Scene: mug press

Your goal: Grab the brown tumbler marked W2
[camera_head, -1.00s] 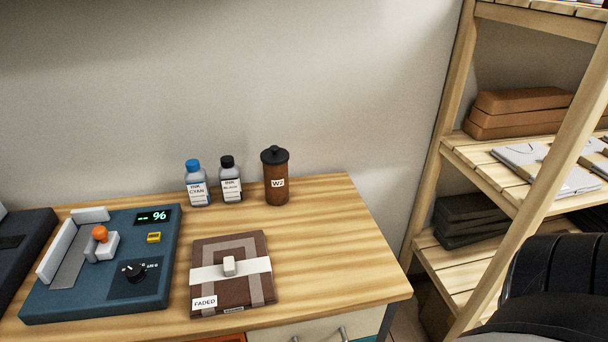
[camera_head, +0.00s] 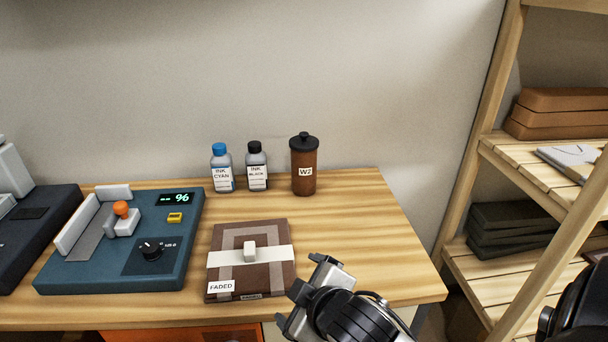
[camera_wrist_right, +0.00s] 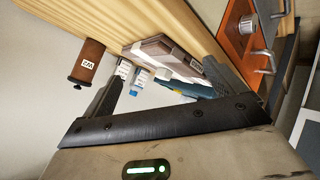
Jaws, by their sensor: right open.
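The brown tumbler marked W2 (camera_head: 304,171) stands upright near the back edge of the wooden table, with a black lid and a white label. In the right wrist view the tumbler (camera_wrist_right: 85,64) appears at the upper left, outside the fingers. My right gripper (camera_head: 304,294) is at the table's front edge, beside the brown notebook's lower right corner, open and well short of the tumbler. In the right wrist view its two fingers (camera_wrist_right: 166,80) stand apart with nothing held between them. My left gripper is not in view.
Black ink (camera_head: 257,170) and cyan ink (camera_head: 222,171) bottles stand left of the tumbler. The FADED notebook (camera_head: 225,272) lies in front, and a blue device (camera_head: 177,257) is further left. The table right of the notebook is clear. A wooden shelf (camera_head: 495,135) stands at the right.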

